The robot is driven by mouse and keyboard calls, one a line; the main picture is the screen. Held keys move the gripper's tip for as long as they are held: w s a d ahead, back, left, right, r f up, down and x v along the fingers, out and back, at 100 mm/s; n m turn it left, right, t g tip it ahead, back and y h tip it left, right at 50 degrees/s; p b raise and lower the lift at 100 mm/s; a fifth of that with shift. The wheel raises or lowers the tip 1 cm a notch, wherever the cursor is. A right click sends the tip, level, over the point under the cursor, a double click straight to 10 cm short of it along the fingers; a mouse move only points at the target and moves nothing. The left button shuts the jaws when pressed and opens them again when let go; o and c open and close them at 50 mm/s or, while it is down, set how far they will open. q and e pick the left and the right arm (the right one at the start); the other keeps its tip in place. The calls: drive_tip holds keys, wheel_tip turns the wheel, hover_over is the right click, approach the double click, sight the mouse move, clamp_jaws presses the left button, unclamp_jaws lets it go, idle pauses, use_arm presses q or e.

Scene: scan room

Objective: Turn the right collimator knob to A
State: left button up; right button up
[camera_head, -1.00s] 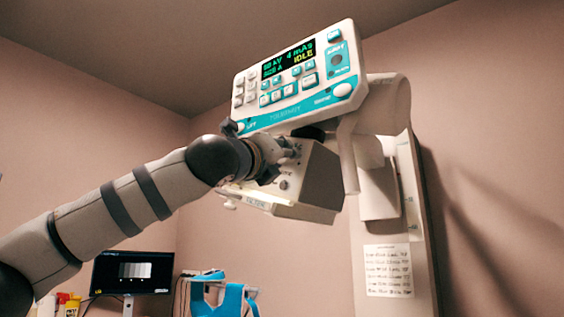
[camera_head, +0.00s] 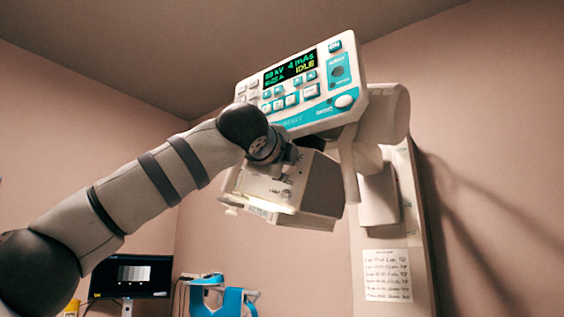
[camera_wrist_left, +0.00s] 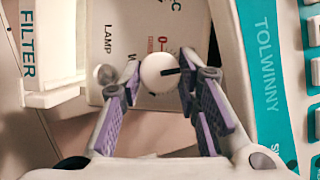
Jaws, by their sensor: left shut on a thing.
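The white knob (camera_wrist_left: 160,73) has a dark pointer mark and sits on the front of the collimator (camera_head: 318,182). It is the only such knob I can make out. My left gripper (camera_head: 288,153) is at the upper front of the collimator, just under the control console. In the left wrist view its purple-padded fingers (camera_wrist_left: 161,82) are shut on the white knob, one on each side. The pointer is aimed toward the right finger. Part of the knob's printed scale is hidden or too blurred to read. My right gripper is not in view.
The console (camera_head: 345,110) hangs close above my wrist, its display showing IDLE. A small metal button (camera_wrist_left: 105,75) by the LAMP label is close to the left finger. The FILTER slot (camera_head: 258,211) is lower on the collimator. A monitor (camera_head: 131,275) stands far below left.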

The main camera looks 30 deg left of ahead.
use_arm(q)
drive_tip(key=shift+n+g, duration=0.3)
drive_tip(key=shift+n, duration=0.1)
drive_tip(key=o, duration=1.2)
drive_tip(key=shift+c, duration=0.2)
drive_tip(key=v, duration=1.2)
drive_tip(key=shift+f, duration=0.15)
